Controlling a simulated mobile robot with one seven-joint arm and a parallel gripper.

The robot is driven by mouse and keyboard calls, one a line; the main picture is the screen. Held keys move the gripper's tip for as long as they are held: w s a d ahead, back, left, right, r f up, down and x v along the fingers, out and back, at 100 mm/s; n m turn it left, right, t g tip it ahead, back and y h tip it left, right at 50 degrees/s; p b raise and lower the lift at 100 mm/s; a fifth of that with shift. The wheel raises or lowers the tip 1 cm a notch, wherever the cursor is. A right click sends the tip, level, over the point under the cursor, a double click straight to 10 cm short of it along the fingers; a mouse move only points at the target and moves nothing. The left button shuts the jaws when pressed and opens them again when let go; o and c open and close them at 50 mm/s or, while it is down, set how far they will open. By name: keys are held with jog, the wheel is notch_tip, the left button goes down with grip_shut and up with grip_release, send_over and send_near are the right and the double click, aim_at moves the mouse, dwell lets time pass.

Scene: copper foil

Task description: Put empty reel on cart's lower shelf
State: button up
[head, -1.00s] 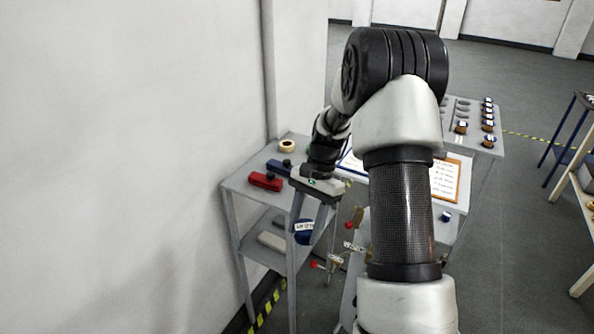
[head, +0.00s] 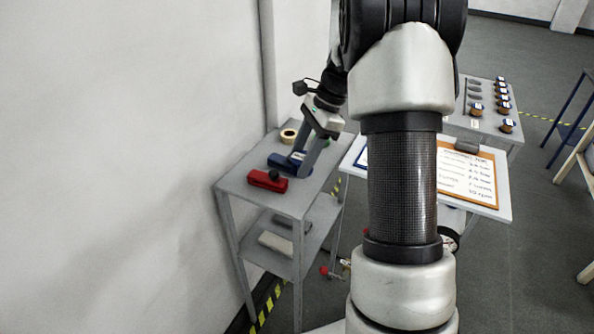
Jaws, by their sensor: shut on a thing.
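My gripper (head: 304,160) is shut on a small blue reel (head: 298,156) with a white label, mostly hidden by the fingers. It is just above the top of a grey two-level cart (head: 243,183) by the wall, in front of or beside a blue tool there. I cannot tell whether the reel touches the top. The cart's lower shelf (head: 312,243) shows partly under the top, with a pale long object (head: 275,243) and a darker grey one (head: 284,222) on it.
The cart top bears a red block-like tool (head: 266,181), a blue tool (head: 279,162) and a tape roll (head: 289,136). A white table with a clipboard (head: 467,180) stands right of my arm. A grey rack (head: 483,137) with reels is behind it. The wall bounds the left.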

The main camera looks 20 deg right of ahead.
notch_tip(320, 180, down, 7)
jog(key=shift+f, duration=0.1)
jog(key=shift+f+b, duration=0.1)
jog(key=shift+b, duration=0.2)
jog(key=o, duration=1.1)
